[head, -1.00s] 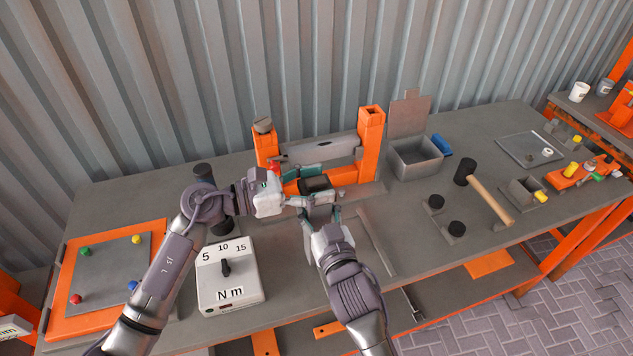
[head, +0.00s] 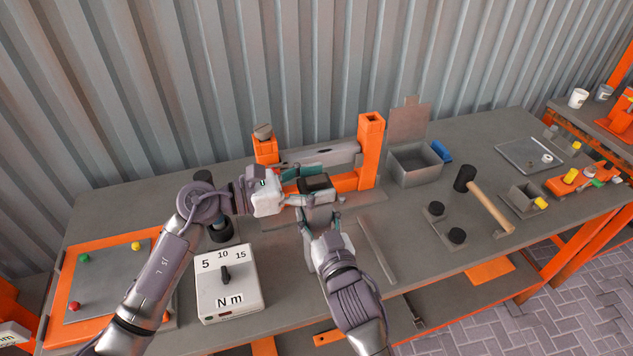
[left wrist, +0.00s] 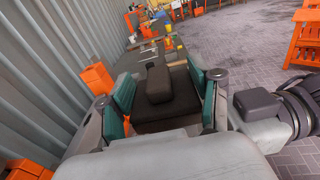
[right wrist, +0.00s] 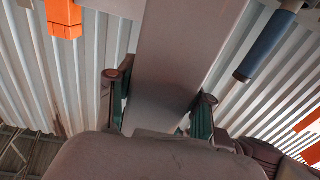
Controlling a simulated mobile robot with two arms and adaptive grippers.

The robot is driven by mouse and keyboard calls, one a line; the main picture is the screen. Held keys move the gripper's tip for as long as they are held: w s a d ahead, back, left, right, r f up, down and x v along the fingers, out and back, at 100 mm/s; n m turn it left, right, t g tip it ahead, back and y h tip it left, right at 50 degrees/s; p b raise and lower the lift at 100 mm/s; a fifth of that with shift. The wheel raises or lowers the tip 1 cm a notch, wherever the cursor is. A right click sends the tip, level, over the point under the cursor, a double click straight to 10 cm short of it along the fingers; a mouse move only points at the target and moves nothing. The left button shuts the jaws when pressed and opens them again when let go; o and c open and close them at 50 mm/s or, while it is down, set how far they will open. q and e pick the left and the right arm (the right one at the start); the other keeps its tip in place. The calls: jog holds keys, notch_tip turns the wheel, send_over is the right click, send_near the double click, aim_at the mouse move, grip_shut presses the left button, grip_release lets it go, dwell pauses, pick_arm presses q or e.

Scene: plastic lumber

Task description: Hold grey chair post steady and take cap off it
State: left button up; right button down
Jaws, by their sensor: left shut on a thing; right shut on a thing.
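The grey chair post (head: 318,214) stands out from my right gripper (head: 320,226), which is shut on it. It fills the space between the fingertips in the right wrist view (right wrist: 165,65). A dark cap (head: 316,183) is at the post's far end in the head view. My left gripper (head: 300,188) is shut on the cap from the left. In the left wrist view the dark cap (left wrist: 165,115) sits between the green finger pads. I cannot tell whether the cap and post still touch. The fingers hide part of the cap's sides.
An orange-framed stand with grey bars (head: 369,150) is just behind the grippers.

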aim_at(317, 179)
pick_arm(q)
jog(key=shift+r, duration=0.15)
pick_arm(e)
jog(key=shift+f, duration=0.1)
pick_arm(q)
jog(key=shift+r, duration=1.9)
pick_arm(e)
jog(key=shift+c, duration=1.8)
grip_release()
